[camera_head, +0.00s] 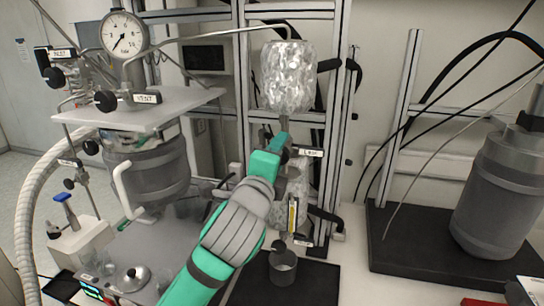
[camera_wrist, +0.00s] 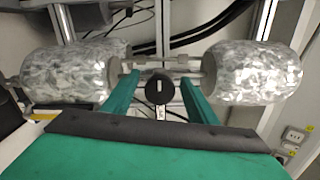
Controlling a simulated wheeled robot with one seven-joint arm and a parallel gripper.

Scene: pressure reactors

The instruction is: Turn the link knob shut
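The link knob (camera_wrist: 152,90) is a round black knob with a short pale upright mark on its face, in the middle of the wrist view. A small white label (camera_wrist: 161,113) sits just below it. My gripper (camera_wrist: 158,82) is open, with one green finger on each side of the knob and a visible gap on both sides. In the head view my gripper (camera_head: 283,140) reaches up to the fitting under the foil-wrapped vessel (camera_head: 287,77), beside a white label (camera_head: 307,152). There the knob is mostly hidden by my gripper.
In the wrist view foil-wrapped vessels (camera_wrist: 70,75) and (camera_wrist: 258,72) flank my fingers closely. In the head view a pressure gauge (camera_head: 122,36) and a reactor (camera_head: 150,165) stand left. A small metal cup (camera_head: 283,268) is below my arm. A grey vessel (camera_head: 492,190) stands right.

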